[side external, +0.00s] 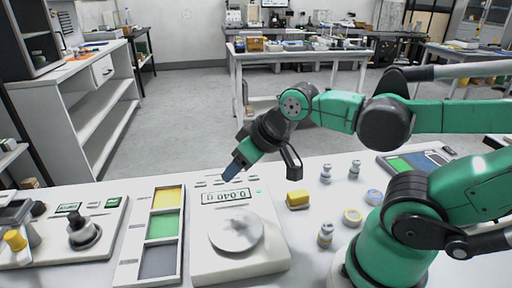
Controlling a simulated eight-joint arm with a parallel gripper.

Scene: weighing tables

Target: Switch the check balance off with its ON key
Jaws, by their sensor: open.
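My gripper (262,170) is open and empty, tilted down over the balance's far edge. Its blue-tipped finger is close above the keys; contact cannot be told.
Left of the balance is a tray (121,259) with yellow, green and grey sections. Another device (108,245) with a metal weight stands farther left.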

